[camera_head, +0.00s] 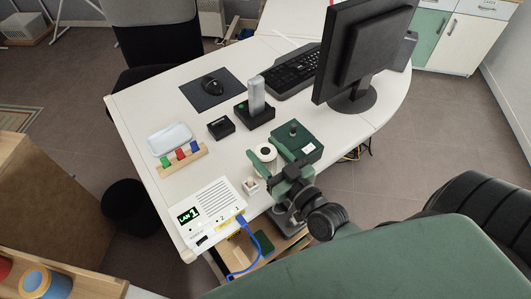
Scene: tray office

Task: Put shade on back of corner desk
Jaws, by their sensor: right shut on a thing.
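The corner desk (150,120) is a white, curved-edged desk across the middle of the view. My right gripper (262,187) reaches over its near edge from the lower right. It is shut on a small whitish thing (250,186), low over the near part of the desk; the arm partly hides it, and I cannot tell if it touches the top. I cannot make out for certain which thing is the shade. A white round piece with a dark centre (265,151) is just beyond the gripper, beside a green box (300,140). My left gripper is not in view.
A monitor (350,55), keyboard (290,72), mouse pad (205,95), black holder (262,112) and small black box (221,128) stand on the desk. A white LAN box (212,205) with a blue cable is at the near corner. A chair (155,40) stands behind.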

